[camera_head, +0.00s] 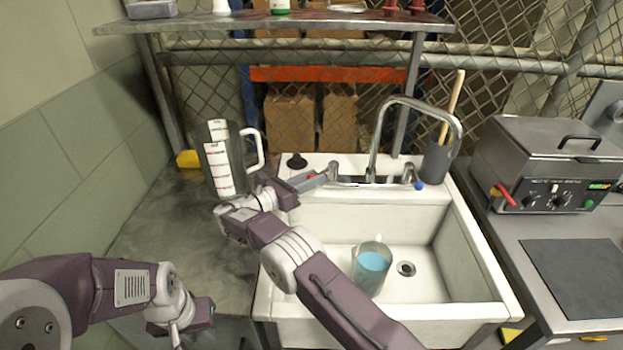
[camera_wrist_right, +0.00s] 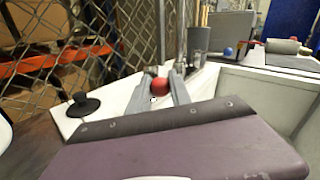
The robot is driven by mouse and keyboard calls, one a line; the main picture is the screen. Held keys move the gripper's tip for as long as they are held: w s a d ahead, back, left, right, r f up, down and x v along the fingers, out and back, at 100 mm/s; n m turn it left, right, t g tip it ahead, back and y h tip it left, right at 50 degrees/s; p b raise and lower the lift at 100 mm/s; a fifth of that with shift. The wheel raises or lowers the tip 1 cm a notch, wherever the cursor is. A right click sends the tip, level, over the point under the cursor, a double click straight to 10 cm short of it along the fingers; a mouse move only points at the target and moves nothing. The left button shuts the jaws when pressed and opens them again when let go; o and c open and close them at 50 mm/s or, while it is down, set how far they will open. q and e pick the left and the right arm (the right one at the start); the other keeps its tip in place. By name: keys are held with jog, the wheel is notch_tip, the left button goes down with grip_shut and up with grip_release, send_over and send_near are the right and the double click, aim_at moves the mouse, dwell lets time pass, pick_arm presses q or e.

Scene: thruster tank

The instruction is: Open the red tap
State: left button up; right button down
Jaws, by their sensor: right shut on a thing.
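The red tap (camera_wrist_right: 159,86) is a round red knob, seen between the fingertips of my right gripper (camera_wrist_right: 163,88) in the right wrist view. In the head view my right gripper (camera_head: 316,179) reaches the tap at the left of the sink's back ledge, and its fingers mostly hide the knob. It is shut on the tap. The curved metal faucet (camera_head: 375,140) stands right of it; I see no water stream. The blue tap (camera_head: 419,186) is on the faucet's right side. My left gripper (camera_head: 178,325) hangs low at the left, and its fingers are unclear.
A beaker with blue liquid (camera_head: 371,270) stands in the white sink (camera_head: 440,235) beside the drain (camera_head: 406,268). A measuring jug (camera_head: 222,165) stands left of the sink. A black plug (camera_head: 297,161) lies on the back ledge. A metal tank (camera_head: 540,150) is at right.

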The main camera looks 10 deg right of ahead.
jog(key=shift+r, duration=0.1)
jog(key=c, duration=1.2)
grip_release()
jog(key=v, duration=0.9)
jog(key=shift+b, duration=0.3)
